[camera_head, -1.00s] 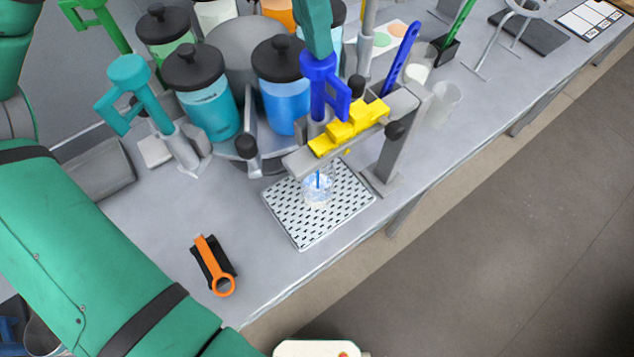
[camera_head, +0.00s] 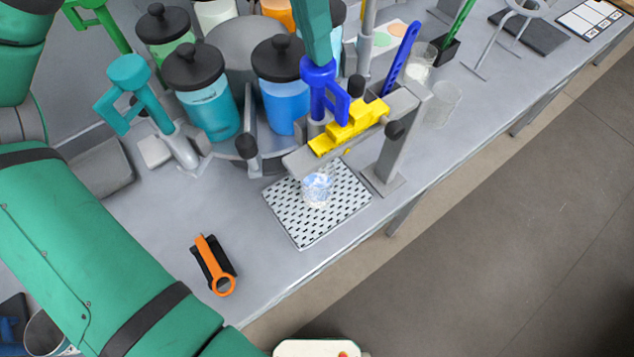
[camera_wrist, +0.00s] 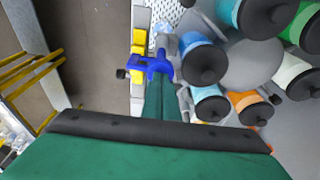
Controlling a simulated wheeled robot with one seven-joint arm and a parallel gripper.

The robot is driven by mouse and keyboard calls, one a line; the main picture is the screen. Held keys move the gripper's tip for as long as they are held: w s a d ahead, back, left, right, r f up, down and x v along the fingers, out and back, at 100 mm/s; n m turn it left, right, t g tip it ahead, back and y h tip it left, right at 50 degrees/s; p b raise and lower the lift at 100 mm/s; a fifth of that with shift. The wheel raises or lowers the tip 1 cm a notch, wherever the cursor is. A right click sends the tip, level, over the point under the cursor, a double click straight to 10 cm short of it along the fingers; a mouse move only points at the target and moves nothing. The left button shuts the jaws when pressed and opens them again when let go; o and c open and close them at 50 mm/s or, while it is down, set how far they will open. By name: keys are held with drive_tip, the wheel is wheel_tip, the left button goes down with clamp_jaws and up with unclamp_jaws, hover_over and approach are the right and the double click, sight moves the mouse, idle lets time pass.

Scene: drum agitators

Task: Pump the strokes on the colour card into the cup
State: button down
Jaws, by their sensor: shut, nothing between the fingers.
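My gripper (camera_head: 316,50) is shut and empty, with its tip on top of the dark blue pump head (camera_head: 325,88); the contact detail is hidden. The wrist view also shows my gripper (camera_wrist: 159,82) over the blue pump head (camera_wrist: 151,65). A clear cup (camera_head: 317,190) with pale blue liquid stands on the perforated drip tray (camera_head: 295,222), below the yellow stepped piece (camera_head: 348,128) on the grey bracket. A card with green and orange spots (camera_head: 388,38) lies behind, partly hidden. Its stroke marks cannot be read.
Black-lidded jars (camera_head: 207,105) stand around a grey drum behind the pump. A teal pump (camera_head: 130,80) stands left. An orange and black tool (camera_head: 215,265) lies at the front. Clear cups (camera_head: 440,103) and a blue stick (camera_head: 402,58) are right.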

drive_tip(key=shift+r, duration=1.6)
drive_tip(key=shift+f, duration=0.15)
drive_tip(key=shift+f, duration=1.85)
drive_tip(key=shift+r, duration=2)
drive_tip(key=shift+f, duration=0.2)
